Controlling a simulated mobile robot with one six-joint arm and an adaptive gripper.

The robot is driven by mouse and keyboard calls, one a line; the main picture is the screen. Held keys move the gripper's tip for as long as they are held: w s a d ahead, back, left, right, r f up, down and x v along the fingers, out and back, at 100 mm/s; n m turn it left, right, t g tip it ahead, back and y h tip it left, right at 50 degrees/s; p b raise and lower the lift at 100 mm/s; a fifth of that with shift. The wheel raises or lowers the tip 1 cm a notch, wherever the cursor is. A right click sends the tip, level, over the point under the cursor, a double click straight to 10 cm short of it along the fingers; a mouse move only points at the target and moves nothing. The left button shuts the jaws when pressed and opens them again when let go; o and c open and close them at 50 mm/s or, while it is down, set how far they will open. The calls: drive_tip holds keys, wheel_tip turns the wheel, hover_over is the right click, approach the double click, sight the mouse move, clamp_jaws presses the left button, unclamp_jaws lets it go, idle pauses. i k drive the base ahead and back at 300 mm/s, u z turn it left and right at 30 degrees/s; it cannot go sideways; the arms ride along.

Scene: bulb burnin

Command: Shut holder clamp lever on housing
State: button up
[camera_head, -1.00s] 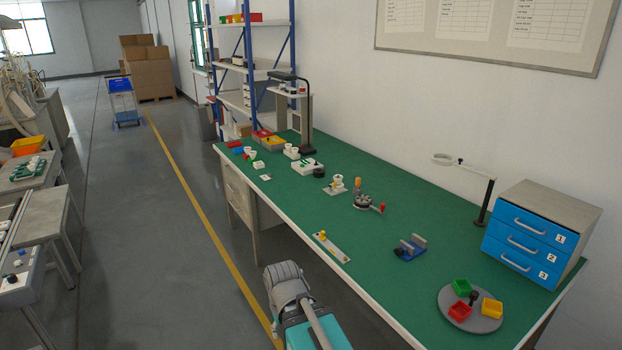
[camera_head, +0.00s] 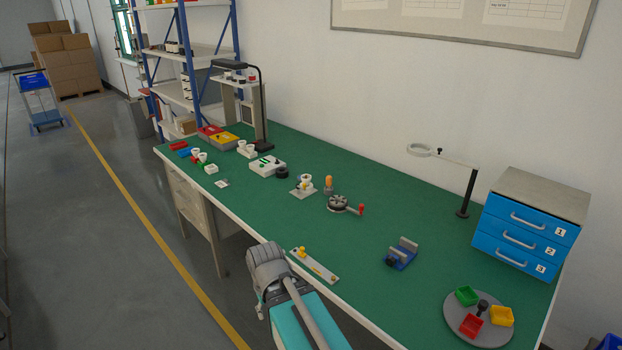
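A round dark grey fixture (camera_head: 338,203) stands near the middle of the green bench. A lever with a red knob (camera_head: 361,209) sticks out from it to the right, low over the bench top. A white piece on a pale square base (camera_head: 303,188) stands just left of the fixture. At this size I cannot tell which of these is the holder with the housing, or whether a clamp lever is open or shut. Part of my arm shows at the bench's front edge, but my gripper's fingers do not show.
A pale strip with yellow parts (camera_head: 314,265) lies by the front edge. A blue vice (camera_head: 401,254) is right of it. A grey round tray (camera_head: 455,325) with coloured bins, blue drawers (camera_head: 523,240) and a ring lamp (camera_head: 420,150) are at the right. Green bench (camera_head: 240,205) between them is clear.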

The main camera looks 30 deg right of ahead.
sight(297, 185)
drive_tip(key=z, duration=0.5)
drive_tip(key=i, duration=0.75)
drive_tip(key=z, duration=0.55)
drive_tip(key=k, duration=0.9)
drive_tip(key=z, duration=0.15)
drive_tip(key=i, duration=0.9)
